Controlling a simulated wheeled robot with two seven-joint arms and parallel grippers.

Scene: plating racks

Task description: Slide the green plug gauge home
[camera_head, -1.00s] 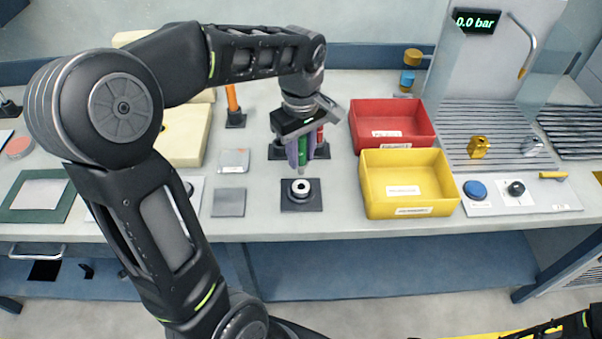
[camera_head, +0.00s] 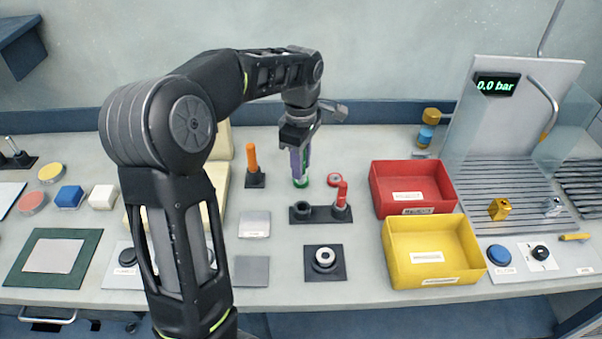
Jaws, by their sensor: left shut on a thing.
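My left gripper (camera_head: 299,160) is shut on the green plug gauge (camera_head: 302,183), which points down, its lower end showing below the purple fingers. Most of the plug is hidden by the fingers. It shows behind a black two-socket stand (camera_head: 320,215); its height above the bench is hard to tell. The stand's left socket (camera_head: 301,209) is empty, and a red plug (camera_head: 342,194) stands in the right one. A pale metal ring (camera_head: 325,258) with a dark bore sits on a black square base (camera_head: 325,275) nearer the front. My right gripper is not in view.
An orange plug (camera_head: 252,160) stands on a black base at the left. A small red ring (camera_head: 334,179) lies behind the stand. Red (camera_head: 455,195) and yellow (camera_head: 390,262) bins stand at the right. Grey plates lie left of the ring base.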

